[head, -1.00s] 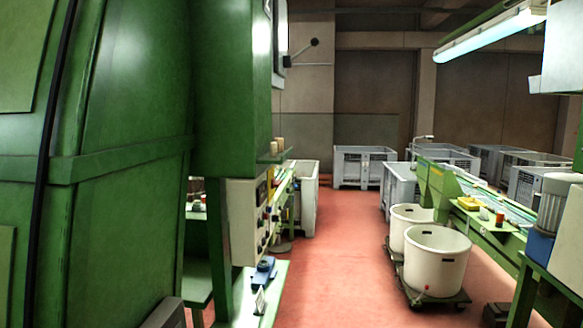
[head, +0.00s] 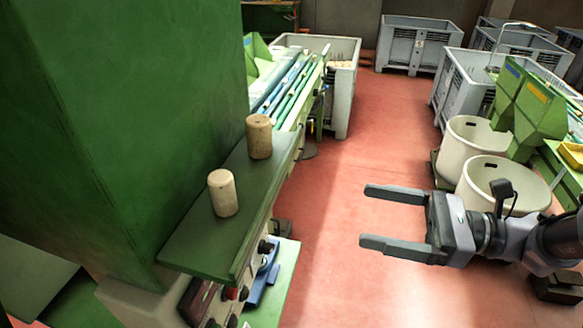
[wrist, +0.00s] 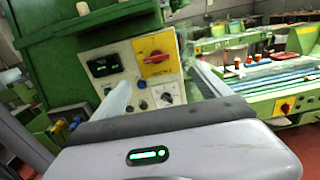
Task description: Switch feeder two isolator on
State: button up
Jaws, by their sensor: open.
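In the wrist view, a red rotary switch on a yellow plate (wrist: 155,58) sits at the upper right of a pale control panel (wrist: 113,50). Its handle looks roughly level. A second red-on-yellow switch (wrist: 285,105) shows on the green machine at the right. I cannot read labels to tell which is feeder two's isolator. In the head view, the panel is seen steeply from above under a green shelf, with a red button (head: 231,293) and dark knobs; no yellow plate shows there. My gripper (head: 363,217) is open and empty over the red floor, right of the panel and apart from it.
Two cork stoppers (head: 225,193) stand on the green shelf (head: 215,235) jutting over the panel. A large green housing (head: 120,120) blocks the left. White tubs (head: 500,185) and grey crates (head: 415,45) stand right and behind. The red floor (head: 345,150) between is clear.

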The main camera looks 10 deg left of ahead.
jog(key=a+b, duration=0.2)
jog(key=a, duration=1.4)
jog(key=shift+w+a, duration=0.15)
jog(key=shift+a, duration=0.15)
jog(key=shift+c, duration=0.2)
jog(key=c, duration=1.3)
